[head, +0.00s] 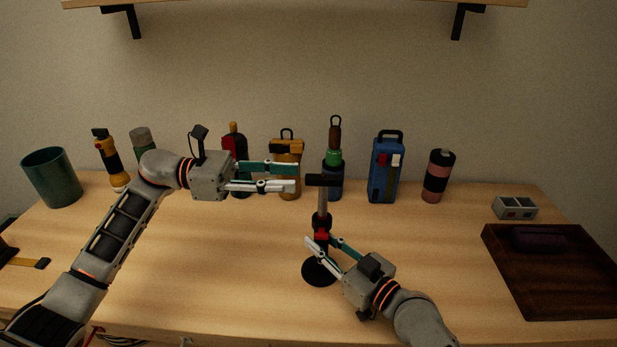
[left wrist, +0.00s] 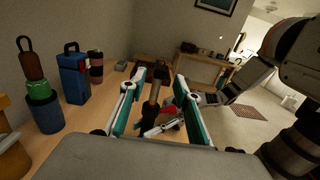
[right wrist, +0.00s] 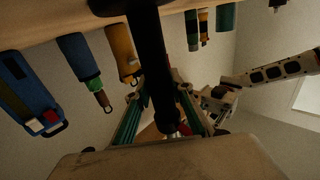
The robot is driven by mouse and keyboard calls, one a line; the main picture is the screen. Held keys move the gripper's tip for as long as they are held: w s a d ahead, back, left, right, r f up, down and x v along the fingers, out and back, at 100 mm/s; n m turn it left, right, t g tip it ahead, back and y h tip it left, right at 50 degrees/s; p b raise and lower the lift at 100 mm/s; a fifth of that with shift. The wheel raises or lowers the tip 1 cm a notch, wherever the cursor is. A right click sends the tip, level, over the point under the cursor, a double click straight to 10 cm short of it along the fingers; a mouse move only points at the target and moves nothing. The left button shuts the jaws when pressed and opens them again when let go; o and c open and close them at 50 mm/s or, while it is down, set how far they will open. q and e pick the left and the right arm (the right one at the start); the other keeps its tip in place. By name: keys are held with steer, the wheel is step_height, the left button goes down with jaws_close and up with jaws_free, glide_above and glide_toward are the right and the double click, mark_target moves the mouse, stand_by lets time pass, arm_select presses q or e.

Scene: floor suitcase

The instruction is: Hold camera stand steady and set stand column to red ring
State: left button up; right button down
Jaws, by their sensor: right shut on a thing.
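The camera stand has a black round base (head: 318,272), a dark lower tube, a grey upper column (head: 322,201) and a black crossbar on top. Red (head: 321,232) shows on the stand just above my right gripper. My right gripper (head: 319,243) is shut on the stand's lower tube, which also shows in the right wrist view (right wrist: 150,60). My left gripper (head: 298,178) is open and empty, just left of the stand's top at about crossbar height. In the left wrist view the grey column (left wrist: 154,92) appears between its spread fingers. Ring markings on the column are too small to tell.
Along the back stand a teal cup (head: 52,178), yellow-black flashlight (head: 107,160), yellow item (head: 288,170), green-and-blue bottle (head: 333,165), blue box (head: 386,170) and pink-black cylinder (head: 438,175). A dark tray (head: 540,285) lies at right. The table's middle is mostly clear.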

arm_select(q)
steer(key=shift+a, duration=2)
arm_select(e)
steer(key=c, duration=1.7)
jaws_free()
